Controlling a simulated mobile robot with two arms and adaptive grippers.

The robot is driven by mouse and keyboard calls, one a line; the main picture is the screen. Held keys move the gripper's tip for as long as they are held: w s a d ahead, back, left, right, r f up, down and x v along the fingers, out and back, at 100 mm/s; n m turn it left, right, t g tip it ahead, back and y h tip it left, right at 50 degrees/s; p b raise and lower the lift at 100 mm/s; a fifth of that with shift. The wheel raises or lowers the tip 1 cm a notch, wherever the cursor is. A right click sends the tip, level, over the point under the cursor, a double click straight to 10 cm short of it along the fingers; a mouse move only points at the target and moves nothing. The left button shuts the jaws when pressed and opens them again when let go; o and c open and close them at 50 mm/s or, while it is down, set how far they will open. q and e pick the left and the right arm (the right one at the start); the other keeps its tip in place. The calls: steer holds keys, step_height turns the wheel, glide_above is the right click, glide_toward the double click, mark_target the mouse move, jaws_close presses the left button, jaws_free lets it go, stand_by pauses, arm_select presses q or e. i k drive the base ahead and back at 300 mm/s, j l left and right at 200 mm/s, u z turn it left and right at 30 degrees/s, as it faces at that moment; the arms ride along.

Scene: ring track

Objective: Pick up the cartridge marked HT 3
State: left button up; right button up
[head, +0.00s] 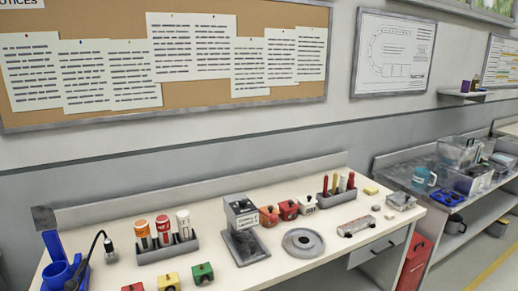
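No marking HT 3 can be read from here, so I cannot tell which thing is that cartridge. Three upright cylinders with coloured tops stand in a dark grey rack (168,251) on the bench: an orange-topped one (143,234), a red-topped one (164,228) and a white one with a red band (184,223). Small knobbed blocks lie at the front: a yellow block (168,282), a green block (203,274) and a red one (132,287), cut by the frame edge. More red blocks (288,210) and a white block (308,205) sit further back. Neither gripper is in view.
A grey press-like device (243,227) and a round grey dish (303,242) stand mid-bench. A rack of red and yellow handles (338,196) is behind. A blue holder (58,268) is at left. A second bench (410,180) with bins stands right.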

mark_target(163, 222)
steer(key=i+j+u, duration=0.2)
steer(key=u, duration=0.25)
steer(key=i+j+u, duration=0.2)
steer(key=u, duration=0.2)
steer(key=i+j+u, duration=0.15)
steer(key=u, duration=0.3)
steer(key=i, duration=0.1)
